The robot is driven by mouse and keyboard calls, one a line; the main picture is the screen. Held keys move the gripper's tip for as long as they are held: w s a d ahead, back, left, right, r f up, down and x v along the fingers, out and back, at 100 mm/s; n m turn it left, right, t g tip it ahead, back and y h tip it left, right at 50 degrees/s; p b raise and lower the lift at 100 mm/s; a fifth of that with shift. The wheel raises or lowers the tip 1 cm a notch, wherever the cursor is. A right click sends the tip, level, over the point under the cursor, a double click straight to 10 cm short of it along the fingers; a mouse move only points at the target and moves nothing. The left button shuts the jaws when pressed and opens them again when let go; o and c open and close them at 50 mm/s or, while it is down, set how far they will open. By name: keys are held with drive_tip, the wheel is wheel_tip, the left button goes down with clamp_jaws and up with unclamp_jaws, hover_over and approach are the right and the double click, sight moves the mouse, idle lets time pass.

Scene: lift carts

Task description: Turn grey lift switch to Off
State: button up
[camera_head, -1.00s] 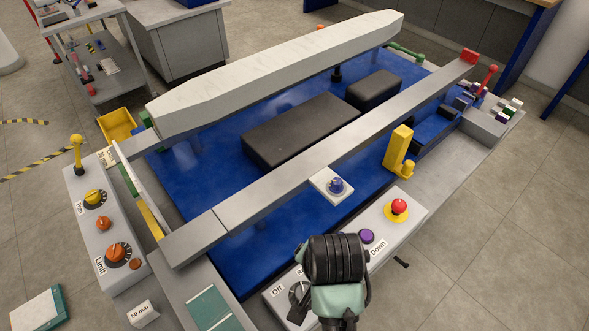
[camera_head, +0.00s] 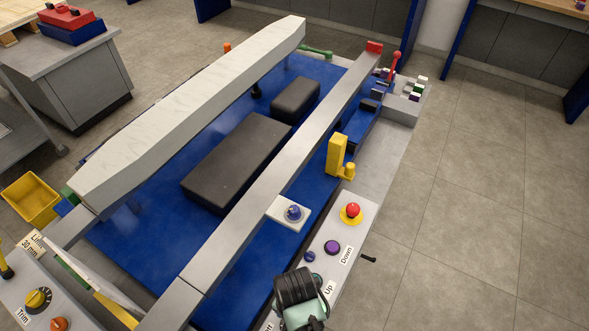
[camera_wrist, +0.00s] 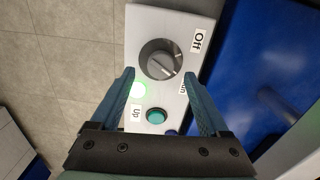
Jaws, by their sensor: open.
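The grey lift switch (camera_wrist: 160,60) is a round knob on a light grey panel in the wrist view. Its pale pointer mark faces lower right, towards a small label (camera_wrist: 183,87) partly hidden by my right finger. The "Off" label (camera_wrist: 197,40) is at upper right of the knob. My gripper (camera_wrist: 158,76) is open, its fingertips on either side of the knob's lower part in the picture; contact cannot be told. In the head view my wrist (camera_head: 300,290) is over the panel's near end and hides the switch.
A lit green lamp (camera_wrist: 138,90) and a teal button (camera_wrist: 156,116) sit beside the switch. Along the panel are a purple button (camera_head: 332,247) and a red stop button (camera_head: 352,210). The blue lift bed (camera_head: 130,235) with grey beams lies to the left. Floor at right is clear.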

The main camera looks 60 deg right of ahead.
drive_tip(key=shift+f, duration=1.6)
clamp_jaws()
drive_tip(key=shift+r+n, duration=0.1)
drive_tip(key=shift+n, duration=0.2)
drive_tip(key=shift+r+n+p, duration=0.1)
drive_tip(key=shift+n+p, duration=0.7)
drive_tip(key=shift+n, duration=0.2)
drive_tip(key=n+p, duration=0.1)
drive_tip(key=n, duration=0.2)
drive_tip(key=shift+n+p, duration=0.3)
drive_tip(key=n+p, duration=0.1)
drive_tip(key=n, duration=0.4)
drive_tip(key=shift+w+n, duration=0.1)
drive_tip(key=shift+n, duration=0.2)
